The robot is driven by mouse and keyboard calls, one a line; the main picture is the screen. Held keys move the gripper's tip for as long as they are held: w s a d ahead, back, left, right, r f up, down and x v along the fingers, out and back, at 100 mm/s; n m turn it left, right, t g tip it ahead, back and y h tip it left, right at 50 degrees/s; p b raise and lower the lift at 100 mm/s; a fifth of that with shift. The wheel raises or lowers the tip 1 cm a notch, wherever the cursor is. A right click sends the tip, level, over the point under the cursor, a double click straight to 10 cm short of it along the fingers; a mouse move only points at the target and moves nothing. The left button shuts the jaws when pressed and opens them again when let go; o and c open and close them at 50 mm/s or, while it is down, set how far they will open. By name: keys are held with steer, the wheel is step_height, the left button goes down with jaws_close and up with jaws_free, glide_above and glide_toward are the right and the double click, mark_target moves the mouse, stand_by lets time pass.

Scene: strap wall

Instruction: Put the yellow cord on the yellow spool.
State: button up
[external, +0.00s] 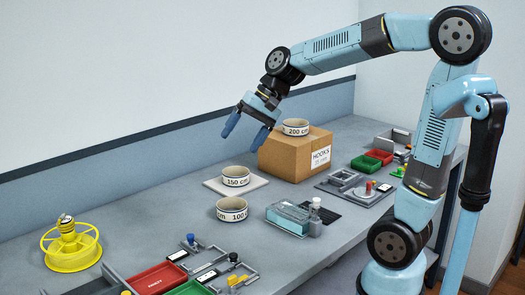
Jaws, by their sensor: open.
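A yellow open wheel with spokes and a raised hub, which looks like the yellow spool (58,258), stands at the left end of the bench. Its hub has dark and yellow bands; I cannot tell whether these are cord. I cannot make out a separate yellow cord. My gripper (246,131) is open, with two blue fingers pointing down and left. It hangs in the air above the bench, in front of the wall and left of the cardboard box, far to the right of the spool. Nothing shows between its fingers.
A cardboard box (285,160) bears a "200 cm" ring (296,131). A "150 cm" ring (236,181) sits on a pale plate; a "100 cm" ring (232,216) is nearer. Red (158,278) and green trays and small fixtures line the front. Bare bench lies around the spool's right.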

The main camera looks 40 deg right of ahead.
steer(key=s+d+f+n+t+h, duration=0.1)
steer(key=s+d+n+h, duration=0.4)
steer(key=s+d, duration=0.9)
steer(key=s+t, duration=0.1)
steer(key=s, duration=0.1)
steer(key=shift+s+d+f+n+h, duration=0.3)
steer(key=shift+s+d+h, duration=0.05)
steer(key=shift+s+h, duration=0.05)
